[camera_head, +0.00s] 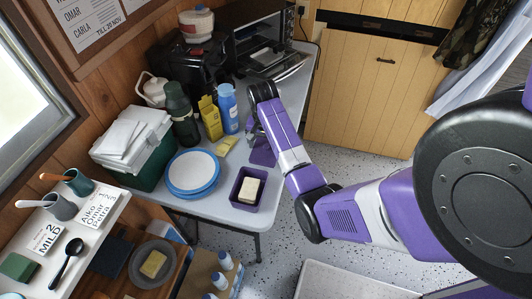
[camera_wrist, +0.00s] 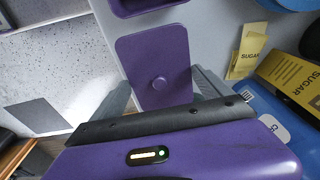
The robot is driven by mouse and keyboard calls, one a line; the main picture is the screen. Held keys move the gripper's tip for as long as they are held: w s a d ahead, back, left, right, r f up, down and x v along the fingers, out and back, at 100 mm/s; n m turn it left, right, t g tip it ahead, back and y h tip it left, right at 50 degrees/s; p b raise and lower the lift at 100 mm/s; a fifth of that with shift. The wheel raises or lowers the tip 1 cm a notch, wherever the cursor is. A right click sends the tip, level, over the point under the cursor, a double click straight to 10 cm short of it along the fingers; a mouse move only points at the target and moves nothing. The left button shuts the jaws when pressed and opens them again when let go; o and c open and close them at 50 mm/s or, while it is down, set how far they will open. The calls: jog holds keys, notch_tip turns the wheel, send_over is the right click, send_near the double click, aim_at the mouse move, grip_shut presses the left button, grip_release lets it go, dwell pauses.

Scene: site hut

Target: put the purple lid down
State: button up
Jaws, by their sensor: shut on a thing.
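The purple lid (camera_wrist: 152,58) is a flat rounded rectangle with a small round knob, shown in the wrist view between my two grey fingers. My gripper (camera_wrist: 161,88) is shut on the lid, one finger at each side of it. In the head view the lid (camera_head: 262,153) is below my gripper (camera_head: 256,130), at the table's right edge. I cannot tell whether it touches the table top. An open purple box (camera_head: 247,189) with a pale block inside stands on the table in front of the lid; its edge shows at the top of the wrist view.
On the table (camera_head: 222,212), blue-rimmed plates (camera_head: 193,173), a blue bottle (camera_head: 228,108), a yellow sugar box (camera_head: 210,118) and a yellow sugar packet (camera_head: 227,144) stand left of the lid. The table edge and speckled floor (camera_head: 330,172) are to its right.

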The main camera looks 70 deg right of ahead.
aim_at(266, 150)
jog(key=shift+f, duration=2.2)
jog(key=shift+f, duration=0.15)
jog(key=o, duration=1.1)
jog(key=r, duration=0.4)
jog(key=a+r, duration=0.1)
jog(key=r, duration=0.7)
jog(key=shift+a+r+b, duration=0.1)
jog(key=shift+a+b, duration=0.1)
jog(key=shift+b, duration=0.15)
